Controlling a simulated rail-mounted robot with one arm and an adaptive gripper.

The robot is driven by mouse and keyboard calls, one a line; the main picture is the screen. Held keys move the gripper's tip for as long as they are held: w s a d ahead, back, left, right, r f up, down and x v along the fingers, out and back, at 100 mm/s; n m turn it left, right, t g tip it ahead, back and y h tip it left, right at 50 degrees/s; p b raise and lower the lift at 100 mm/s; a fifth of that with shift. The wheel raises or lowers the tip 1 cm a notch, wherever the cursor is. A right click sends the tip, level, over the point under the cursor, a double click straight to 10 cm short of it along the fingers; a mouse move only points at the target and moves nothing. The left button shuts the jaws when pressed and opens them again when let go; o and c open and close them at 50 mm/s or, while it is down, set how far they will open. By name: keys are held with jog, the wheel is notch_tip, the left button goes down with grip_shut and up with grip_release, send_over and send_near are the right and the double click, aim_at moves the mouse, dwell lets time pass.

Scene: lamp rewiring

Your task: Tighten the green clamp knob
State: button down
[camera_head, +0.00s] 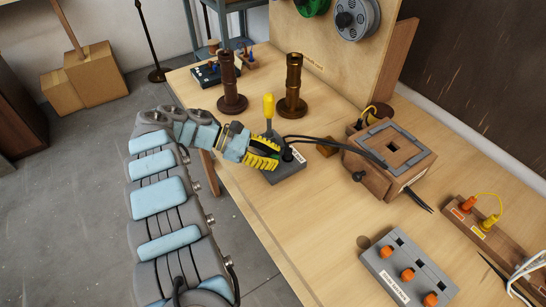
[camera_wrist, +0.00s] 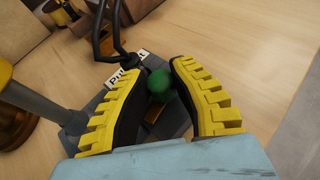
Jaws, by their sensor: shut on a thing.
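The green clamp knob (camera_wrist: 160,84) is a small round ball between the fingertips of my gripper (camera_wrist: 157,80) in the wrist view. The yellow ribbed fingers with dark pads are shut on it. The knob sits over a dark grey block (camera_wrist: 100,112) with a white label, partly readable. In the head view my gripper (camera_head: 268,153) reaches in from the left over this block (camera_head: 287,170) and hides the knob. A yellow-handled upright lever (camera_head: 268,105) rises beside my fingers. A black cable (camera_head: 325,139) reaches the block.
A wooden box (camera_head: 390,155) with a square opening stands to the right. A grey panel with orange knobs (camera_head: 410,274) lies in front. Two brown posts (camera_head: 293,85) stand behind my gripper. A rack with orange plugs (camera_head: 490,225) is at the right edge. The table's front left is clear.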

aim_at(274, 157)
jog(key=c, duration=0.8)
grip_release()
jog(key=shift+d, duration=0.15)
jog(key=shift+c, duration=0.2)
jog(key=shift+r, duration=0.15)
jog(key=shift+r, duration=4.85)
